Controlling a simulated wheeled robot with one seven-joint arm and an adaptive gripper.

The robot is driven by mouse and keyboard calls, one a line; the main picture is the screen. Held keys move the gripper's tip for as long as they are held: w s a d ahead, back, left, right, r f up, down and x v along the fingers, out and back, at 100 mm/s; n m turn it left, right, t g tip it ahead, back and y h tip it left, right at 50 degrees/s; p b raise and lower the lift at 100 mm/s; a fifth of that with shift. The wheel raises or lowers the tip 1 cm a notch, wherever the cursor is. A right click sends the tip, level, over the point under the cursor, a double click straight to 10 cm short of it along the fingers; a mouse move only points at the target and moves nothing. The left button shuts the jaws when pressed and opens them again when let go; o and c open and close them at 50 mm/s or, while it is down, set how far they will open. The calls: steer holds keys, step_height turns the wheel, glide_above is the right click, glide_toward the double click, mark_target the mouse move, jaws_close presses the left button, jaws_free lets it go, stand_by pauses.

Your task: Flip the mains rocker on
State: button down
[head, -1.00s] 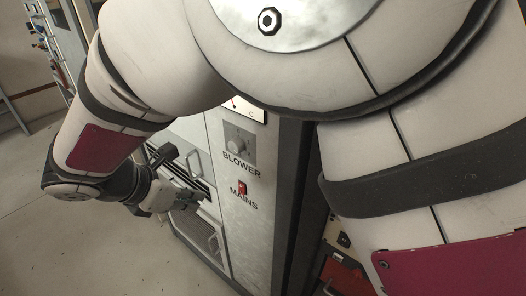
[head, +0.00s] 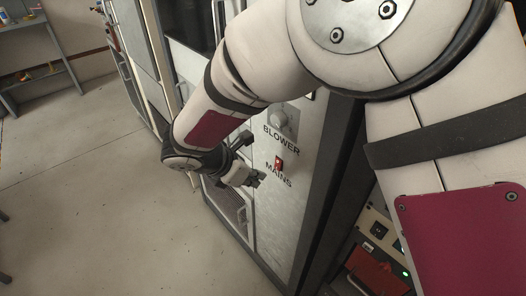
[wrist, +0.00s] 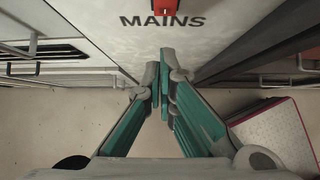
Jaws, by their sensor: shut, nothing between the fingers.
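The mains rocker (head: 279,163) is a small red switch on the pale rack panel, just above the word MAINS. In the wrist view the red rocker (wrist: 147,14) is at the top edge, partly cut off. Which way it is tipped I cannot tell. My gripper (head: 257,178) is beside the panel, to the lower left of the rocker in the head view. In the wrist view its fingertips (wrist: 166,62) are together and empty, pointing at the panel below the MAINS lettering. Whether they touch the panel I cannot tell.
A blower knob (head: 282,122) sits above the rocker on the same panel. A handled drawer front lies left of the panel. Another rack with controls (head: 378,230) stands to the right. The floor (head: 90,200) at left is open, with a shelf (head: 40,75) at the back left.

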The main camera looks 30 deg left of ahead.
mark_target(278, 164)
steer(key=shift+w+d, duration=0.35)
steer(key=shift+w, duration=0.45)
steer(key=shift+w+d, duration=0.3)
steer(key=shift+w, duration=0.5)
steer(key=shift+w+d+f+t+b, duration=0.1)
steer(key=shift+w+f+t+b, duration=0.25)
steer(key=shift+b, duration=0.3)
steer(key=shift+r, duration=0.35)
steer(key=shift+r+p, duration=0.6)
steer(key=shift+r, duration=0.05)
